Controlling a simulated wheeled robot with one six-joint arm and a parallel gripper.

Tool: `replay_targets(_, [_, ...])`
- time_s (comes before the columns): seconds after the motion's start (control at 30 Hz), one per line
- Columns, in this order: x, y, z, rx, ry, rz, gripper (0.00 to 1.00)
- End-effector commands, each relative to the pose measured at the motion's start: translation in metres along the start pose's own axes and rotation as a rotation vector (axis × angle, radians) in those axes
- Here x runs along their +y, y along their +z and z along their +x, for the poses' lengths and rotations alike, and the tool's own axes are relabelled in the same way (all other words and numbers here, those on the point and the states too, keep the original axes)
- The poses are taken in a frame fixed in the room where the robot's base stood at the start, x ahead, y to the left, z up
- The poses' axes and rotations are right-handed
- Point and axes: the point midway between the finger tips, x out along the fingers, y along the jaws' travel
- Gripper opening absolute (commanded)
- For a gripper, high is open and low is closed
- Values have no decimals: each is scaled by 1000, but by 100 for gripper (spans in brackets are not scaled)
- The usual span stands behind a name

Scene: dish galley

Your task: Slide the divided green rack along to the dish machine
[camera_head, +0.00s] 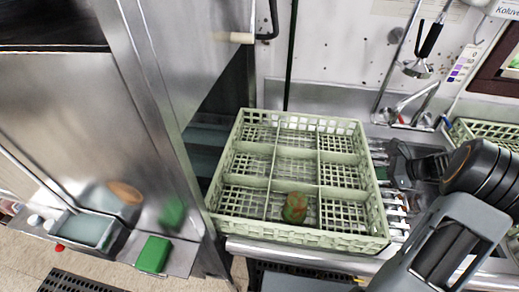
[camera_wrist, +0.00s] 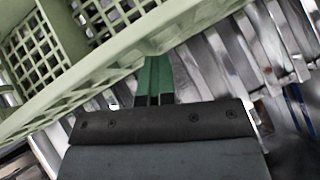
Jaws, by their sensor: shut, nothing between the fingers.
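The divided pale green rack (camera_head: 228,196) sits on the metal counter, its left side at the opening of the dish machine (camera_head: 165,75). An orange and green object (camera_head: 294,208) stands in one of its front compartments; the others look empty. My gripper (camera_head: 391,168) is at the rack's right side. In the wrist view its green fingers (camera_wrist: 153,78) are together with nothing between them. Their tips are close against the rack's side wall (camera_wrist: 95,85); I cannot tell whether they touch.
Rollers (camera_head: 394,206) run under and right of the rack. Another pale green rack (camera_head: 487,130) stands at the far right. A tap (camera_head: 408,104) and sprayer (camera_head: 418,68) are at the back wall. A green block (camera_head: 153,254) is on a low ledge at lower left.

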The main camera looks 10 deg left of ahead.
Motion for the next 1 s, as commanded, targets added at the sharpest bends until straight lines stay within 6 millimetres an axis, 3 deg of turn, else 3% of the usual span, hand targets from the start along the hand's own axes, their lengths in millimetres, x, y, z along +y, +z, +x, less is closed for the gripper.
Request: replay_targets(1.0, [40,66,71,-2,7,-2,0])
